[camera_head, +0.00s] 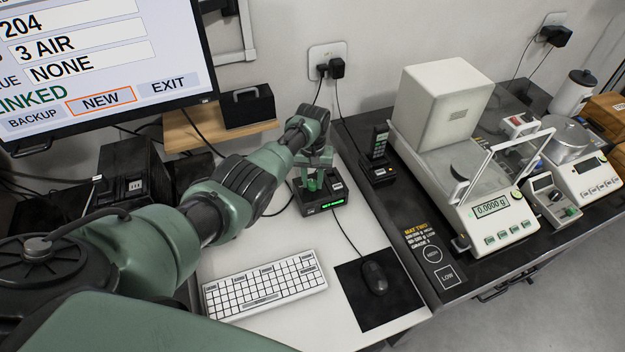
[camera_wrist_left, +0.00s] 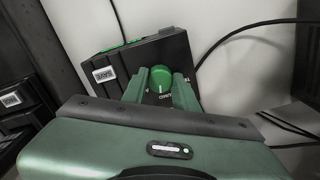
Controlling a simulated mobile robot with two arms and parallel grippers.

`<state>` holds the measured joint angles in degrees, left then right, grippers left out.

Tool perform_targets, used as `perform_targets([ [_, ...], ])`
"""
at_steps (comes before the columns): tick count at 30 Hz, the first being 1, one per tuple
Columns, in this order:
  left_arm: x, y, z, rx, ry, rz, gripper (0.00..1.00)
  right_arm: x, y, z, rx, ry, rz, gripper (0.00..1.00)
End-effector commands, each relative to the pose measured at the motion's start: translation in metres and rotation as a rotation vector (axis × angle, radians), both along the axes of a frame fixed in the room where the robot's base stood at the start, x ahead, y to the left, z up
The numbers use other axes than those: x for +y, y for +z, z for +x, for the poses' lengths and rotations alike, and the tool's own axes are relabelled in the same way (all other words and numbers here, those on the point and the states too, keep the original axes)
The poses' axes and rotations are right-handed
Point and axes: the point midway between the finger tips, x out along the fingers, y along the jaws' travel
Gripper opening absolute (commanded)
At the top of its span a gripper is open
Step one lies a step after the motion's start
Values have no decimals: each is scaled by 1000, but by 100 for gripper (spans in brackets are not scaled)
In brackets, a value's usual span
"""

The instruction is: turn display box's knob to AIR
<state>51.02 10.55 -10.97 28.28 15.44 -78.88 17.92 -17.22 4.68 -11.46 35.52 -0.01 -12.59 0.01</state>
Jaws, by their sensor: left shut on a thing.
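The display box (camera_head: 322,204) is a small dark box with a lit green readout on its front. It stands on the white desk beside the dark weighing bench. My left gripper (camera_head: 314,180) reaches down onto its top. In the left wrist view the box (camera_wrist_left: 112,66) fills the upper middle, and its round green knob (camera_wrist_left: 160,77) sits between my left gripper's two fingers (camera_wrist_left: 160,84). The fingers are shut on the knob. The lettering around the knob is partly hidden by the fingers, and I cannot tell which mark the knob points to. My right gripper is not in view.
A monitor (camera_head: 110,50) at the upper left reads "3 AIR" and "NONE". A white keyboard (camera_head: 265,286) and a mouse (camera_head: 374,277) lie in front. A handset (camera_head: 379,145) and a balance (camera_head: 490,222) reading 0.0000 g stand to the right. Cables (camera_wrist_left: 240,32) run behind the box.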

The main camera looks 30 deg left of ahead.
Motion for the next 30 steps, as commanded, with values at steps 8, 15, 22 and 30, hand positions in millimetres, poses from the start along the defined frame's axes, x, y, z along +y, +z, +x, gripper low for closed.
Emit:
perform_targets([
  [8,0,1,1,-4,-263,-1,0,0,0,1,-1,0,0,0],
  [15,0,1,1,-4,-484,0,0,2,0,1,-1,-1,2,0],
  [22,0,1,1,-4,-657,2,0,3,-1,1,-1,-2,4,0],
  [30,0,1,1,-4,-783,2,0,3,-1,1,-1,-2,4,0],
])
